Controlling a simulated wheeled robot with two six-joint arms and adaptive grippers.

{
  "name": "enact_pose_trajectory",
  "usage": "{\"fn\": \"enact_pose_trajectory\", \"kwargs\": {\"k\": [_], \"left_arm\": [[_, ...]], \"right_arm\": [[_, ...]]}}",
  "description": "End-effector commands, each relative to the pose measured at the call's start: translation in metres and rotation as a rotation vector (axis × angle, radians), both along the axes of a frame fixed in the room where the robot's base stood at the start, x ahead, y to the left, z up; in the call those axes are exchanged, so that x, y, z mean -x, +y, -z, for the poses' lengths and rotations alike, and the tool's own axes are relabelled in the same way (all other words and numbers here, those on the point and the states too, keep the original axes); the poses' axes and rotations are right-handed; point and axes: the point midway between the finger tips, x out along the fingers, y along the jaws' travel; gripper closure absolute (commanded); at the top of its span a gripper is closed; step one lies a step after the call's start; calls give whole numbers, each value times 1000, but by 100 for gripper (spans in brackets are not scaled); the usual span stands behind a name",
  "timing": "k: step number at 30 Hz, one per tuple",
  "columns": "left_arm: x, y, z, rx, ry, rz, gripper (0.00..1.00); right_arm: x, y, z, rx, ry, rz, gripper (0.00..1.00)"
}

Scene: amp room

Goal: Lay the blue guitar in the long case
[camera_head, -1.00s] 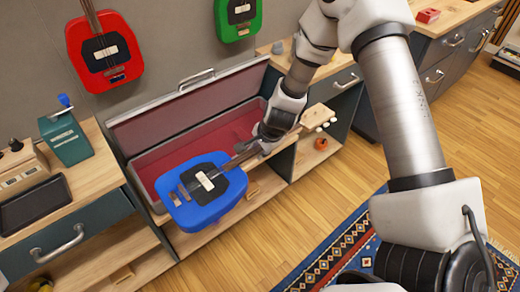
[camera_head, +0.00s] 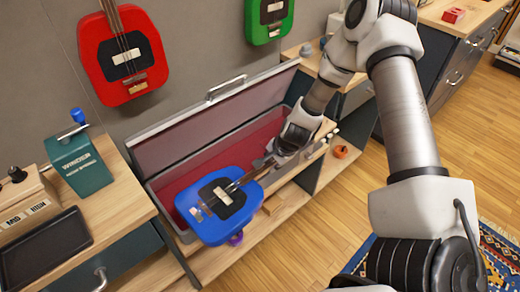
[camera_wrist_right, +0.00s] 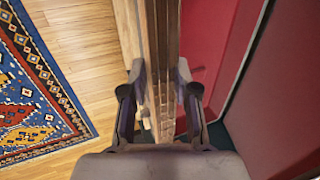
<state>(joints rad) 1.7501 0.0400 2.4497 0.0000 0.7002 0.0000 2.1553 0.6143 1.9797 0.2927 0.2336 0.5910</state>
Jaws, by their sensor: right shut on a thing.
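The blue guitar (camera_head: 207,226) has a blue body with a black middle and white pickup. Its body hangs level or nearly so at the front left of the long case, overlapping the front wall in the head view. The long case (camera_head: 183,134) is open on a wooden bench, grey outside, red inside, its lid raised against the wall. My right gripper (camera_head: 272,163) is shut on the guitar's neck, which runs between the fingers (camera_wrist_right: 160,85) in the right wrist view. There the red case interior lies right of the neck. The headstock is mostly hidden. My left gripper is out of view.
A red guitar (camera_head: 120,80) and a green guitar (camera_head: 262,30) hang on the wall above. A green box with a crank (camera_head: 80,165) and a black tray (camera_head: 40,248) stand left of the case. Open floor lies in front.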

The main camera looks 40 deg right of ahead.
Motion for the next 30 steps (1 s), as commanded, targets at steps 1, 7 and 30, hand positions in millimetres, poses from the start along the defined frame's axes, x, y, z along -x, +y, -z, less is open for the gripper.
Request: {"fn": "enact_pose_trajectory", "kwargs": {"k": [1, 7, 30], "left_arm": [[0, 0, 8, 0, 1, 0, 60], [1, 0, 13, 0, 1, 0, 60], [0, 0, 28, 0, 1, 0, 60]], "right_arm": [[3, -2, 11, -1, -2, 10, 100], [7, -5, 21, -1, -4, 23, 100], [-40, -2, 25, 0, -5, 23, 100]]}}
